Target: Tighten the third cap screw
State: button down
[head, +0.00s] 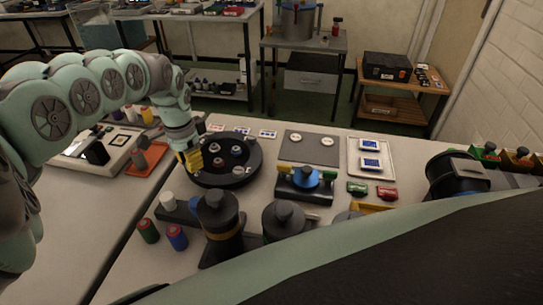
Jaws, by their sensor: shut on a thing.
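My gripper (184,146) points down at the left side of a round black tray (254,163). It is shut on a yellow piece (192,161), whose lower end is over or against the tray's left rim; I cannot tell which. Several small round parts, such as a white one (237,149), sit in the tray. A blue round part (307,178) sits in a black fixture (304,195) with yellow and green ends, right of the tray. Individual cap screws are too small to tell apart, and I cannot tell which is the third.
Dark cylindrical jars (218,212) stand in front of the tray. A grey mat (312,155) and a white tray (386,152) lie behind and right. Green and red blocks (387,193) lie right of the fixture.

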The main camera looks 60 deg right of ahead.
jog(key=c, duration=0.7)
grip_release()
jog(key=shift+r, duration=0.1)
notch_tip(320, 180, up, 12)
jog(key=shift+f, duration=0.1)
dwell(0.5)
